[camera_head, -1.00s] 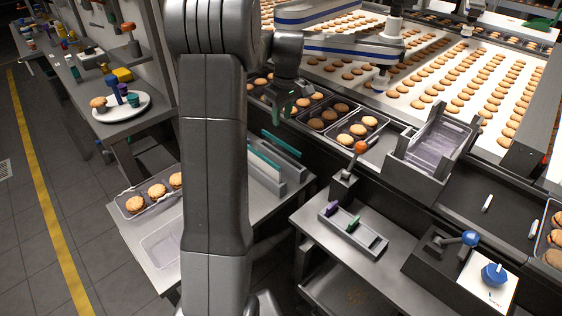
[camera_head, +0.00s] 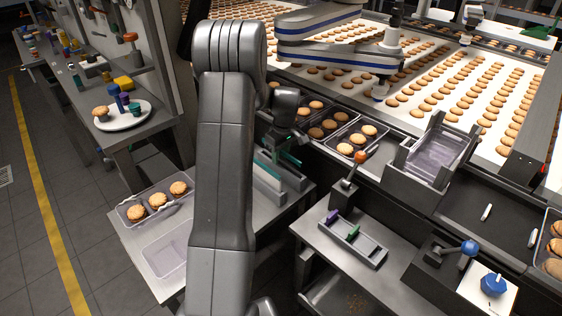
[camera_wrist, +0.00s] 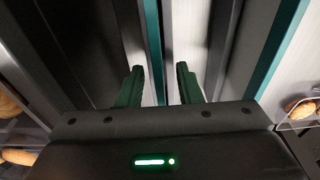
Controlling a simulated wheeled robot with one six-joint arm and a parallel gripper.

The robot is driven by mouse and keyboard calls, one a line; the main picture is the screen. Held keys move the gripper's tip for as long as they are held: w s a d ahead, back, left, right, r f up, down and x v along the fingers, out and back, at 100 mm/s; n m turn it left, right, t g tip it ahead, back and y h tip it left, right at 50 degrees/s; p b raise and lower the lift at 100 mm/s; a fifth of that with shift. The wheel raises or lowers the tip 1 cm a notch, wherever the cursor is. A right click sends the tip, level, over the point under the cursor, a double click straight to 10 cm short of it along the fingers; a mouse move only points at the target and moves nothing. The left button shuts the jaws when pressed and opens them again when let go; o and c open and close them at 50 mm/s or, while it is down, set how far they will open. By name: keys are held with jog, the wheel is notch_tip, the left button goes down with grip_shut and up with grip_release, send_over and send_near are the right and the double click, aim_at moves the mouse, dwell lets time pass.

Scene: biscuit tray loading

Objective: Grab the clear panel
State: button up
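Two upright panels with teal top edges stand in a grey rack on the low metal table; the nearer one (camera_head: 269,168) is left of the other, which is partly hidden by my gripper. I cannot tell for sure how clear they are. My gripper (camera_wrist: 160,85) has two green fingers, apart with a gap between them. In the wrist view one teal edge (camera_wrist: 152,45) runs down toward the gap, nearer the left finger. The other teal edge (camera_wrist: 280,50) lies to the right of the fingers. Neither finger visibly presses on a panel.
A tray of biscuits (camera_head: 134,213) and an empty clear tray (camera_head: 160,262) lie left on the same table. The conveyor's dark edge with biscuit trays (camera_head: 352,124) runs close behind the rack. A grey holder with coloured pieces (camera_head: 368,246) is to the right.

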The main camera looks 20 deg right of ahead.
jog(key=shift+f, duration=0.3)
grip_shut()
